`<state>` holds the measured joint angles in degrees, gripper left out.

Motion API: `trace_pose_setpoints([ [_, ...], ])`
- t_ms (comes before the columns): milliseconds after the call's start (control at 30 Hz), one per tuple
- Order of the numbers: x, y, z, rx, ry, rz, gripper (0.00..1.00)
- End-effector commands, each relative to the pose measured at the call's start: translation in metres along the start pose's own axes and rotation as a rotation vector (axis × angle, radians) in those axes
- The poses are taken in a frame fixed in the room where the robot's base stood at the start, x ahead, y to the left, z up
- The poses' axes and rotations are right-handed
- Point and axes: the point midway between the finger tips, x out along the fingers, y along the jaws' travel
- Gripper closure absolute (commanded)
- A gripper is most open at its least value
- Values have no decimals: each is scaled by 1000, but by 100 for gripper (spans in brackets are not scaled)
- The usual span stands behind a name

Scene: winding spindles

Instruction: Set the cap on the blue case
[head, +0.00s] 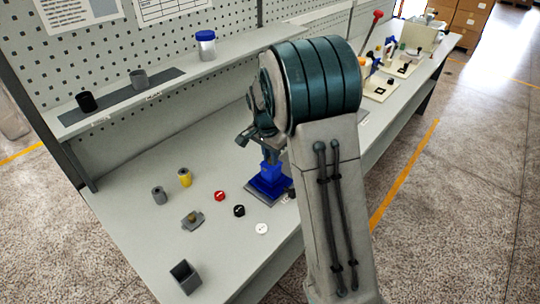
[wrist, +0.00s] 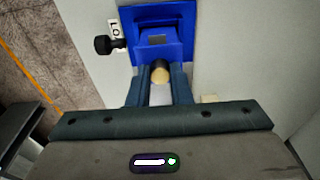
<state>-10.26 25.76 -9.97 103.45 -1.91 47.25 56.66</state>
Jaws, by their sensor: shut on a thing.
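A blue stand or case (head: 270,177) sits on a dark base near the bench's front edge, partly behind my arm. In the wrist view the blue body (wrist: 160,20) lies straight ahead, with a dark knob on its left. My gripper (wrist: 160,74) is right at the blue body, its two fingers shut on a small piece with a tan rounded end (wrist: 160,75). I cannot tell whether this piece is the cap, or whether it touches the blue body. Loose caps lie on the bench: red (head: 219,196), black (head: 239,211) and white (head: 262,228).
A grey cylinder (head: 159,195), a yellow cylinder (head: 185,177), a grey holder (head: 192,219) and an open dark box (head: 185,277) stand on the left. A shelf (head: 215,69) holds a blue-lidded jar (head: 206,45) and two cups. Bare bench lies behind the cylinders.

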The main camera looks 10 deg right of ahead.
Motion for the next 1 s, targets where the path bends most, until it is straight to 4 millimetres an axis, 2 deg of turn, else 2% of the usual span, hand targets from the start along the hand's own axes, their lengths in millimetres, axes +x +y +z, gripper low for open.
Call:
trace_pose_setpoints([
  [167, 2, 0, 0, 0, 0, 0, 100],
  [200, 2, 0, 0, 0, 0, 0, 76],
  [267, 2, 0, 0, 0, 0, 0, 59],
  [300, 2, 0, 0, 0, 0, 0, 56],
  [667, -4, -1, 0, 0, 1, -2, 56],
  [767, -19, -1, 0, 0, 3, -5, 56],
  [1000, -73, -1, 0, -1, 2, -5, 56],
])
